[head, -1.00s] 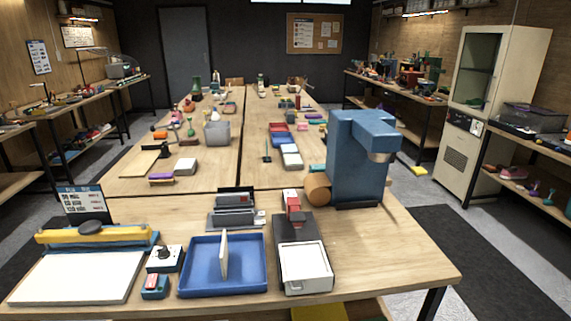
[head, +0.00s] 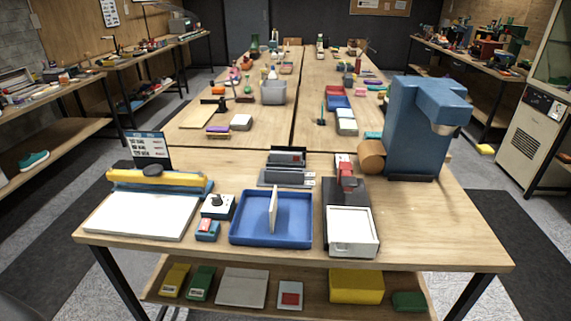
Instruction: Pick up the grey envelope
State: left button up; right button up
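I cannot tell for sure which thing is the grey envelope. A flat light-grey rectangular piece (head: 242,287) lies on the lower shelf under the table's front edge. Several grey upright pieces stand in a grey holder (head: 288,177) behind the blue tray. A thin pale panel (head: 273,209) stands on edge inside the blue tray (head: 252,238). Neither of my grippers shows in the head view.
The wooden table (head: 450,237) also holds a white board with a yellow bar (head: 158,181), a white-topped dark device (head: 351,232) and a blue machine (head: 412,130). The lower shelf (head: 215,310) also holds yellow and green boxes. The table's right front corner is clear.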

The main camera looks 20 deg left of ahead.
aim_at(275, 157)
jog(key=j+z, duration=0.15)
jog(key=z, duration=1.05)
jog(key=k+j, duration=0.25)
jog(key=j, duration=0.2)
jog(key=k+j, duration=0.25)
jog(key=j, duration=0.15)
jog(key=k+j, duration=0.25)
jog(key=j, duration=0.2)
